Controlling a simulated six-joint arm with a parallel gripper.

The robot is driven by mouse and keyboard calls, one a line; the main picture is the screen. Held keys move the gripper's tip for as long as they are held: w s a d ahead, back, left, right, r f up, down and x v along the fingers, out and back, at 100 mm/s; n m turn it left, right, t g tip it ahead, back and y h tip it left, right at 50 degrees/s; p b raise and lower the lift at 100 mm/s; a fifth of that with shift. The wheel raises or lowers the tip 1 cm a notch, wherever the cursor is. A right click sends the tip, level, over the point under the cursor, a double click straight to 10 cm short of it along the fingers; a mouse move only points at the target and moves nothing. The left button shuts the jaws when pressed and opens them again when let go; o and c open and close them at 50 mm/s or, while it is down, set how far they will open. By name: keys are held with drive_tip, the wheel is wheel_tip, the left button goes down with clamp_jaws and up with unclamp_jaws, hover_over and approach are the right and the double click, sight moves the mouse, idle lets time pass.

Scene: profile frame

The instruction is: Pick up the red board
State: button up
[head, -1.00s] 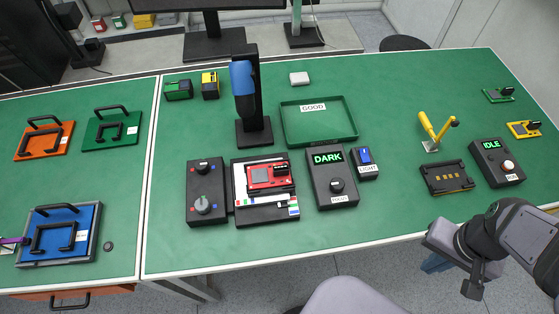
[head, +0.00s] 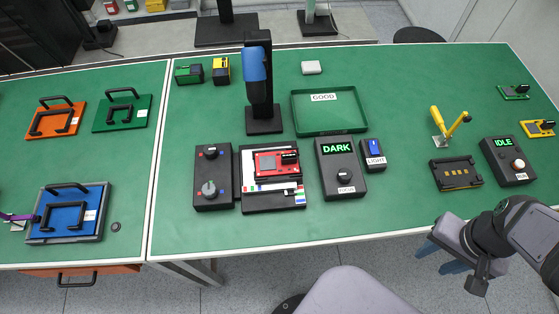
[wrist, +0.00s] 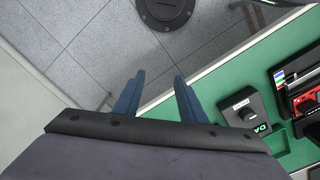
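The red board (head: 268,164) lies on the white and black stage (head: 272,198) under the blue-headed microscope (head: 257,88) in the head view. A black part sits at the board's upper right corner. In the wrist view the red board (wrist: 313,99) shows only partly at the right edge. My gripper (head: 447,256) is off the table's front edge at the lower right, well away from the board. In the wrist view its two blue fingers (wrist: 157,98) are apart with nothing between them.
A black control box (head: 212,178) stands left of the stage. The box reading DARK (head: 341,168) and the blue light switch (head: 373,155) stand right of it. The green GOOD tray (head: 330,118) is empty. A black fixture (head: 455,173) and IDLE box (head: 508,162) are at right.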

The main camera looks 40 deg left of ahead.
drive_tip(key=shift+w, duration=0.1)
drive_tip(key=w+a+m, duration=0.2)
drive_tip(key=w+a, duration=0.3)
drive_tip(key=a, duration=0.2)
drive_tip(key=m+g+y+b, duration=0.3)
drive_tip(key=m, duration=0.4)
approach(290, 156)
drive_tip(key=f, duration=0.2)
drive_tip(key=shift+s+a+p+x, duration=0.1)
drive_tip(key=shift+p+x, duration=0.8)
drive_tip(key=shift+x, duration=0.9)
drive_tip(key=shift+s+a+p+x, duration=0.15)
drive_tip(key=shift+p+x, duration=0.75)
drive_tip(key=shift+x, duration=0.95)
drive_tip(key=shift+r, duration=0.15)
clamp_jaws()
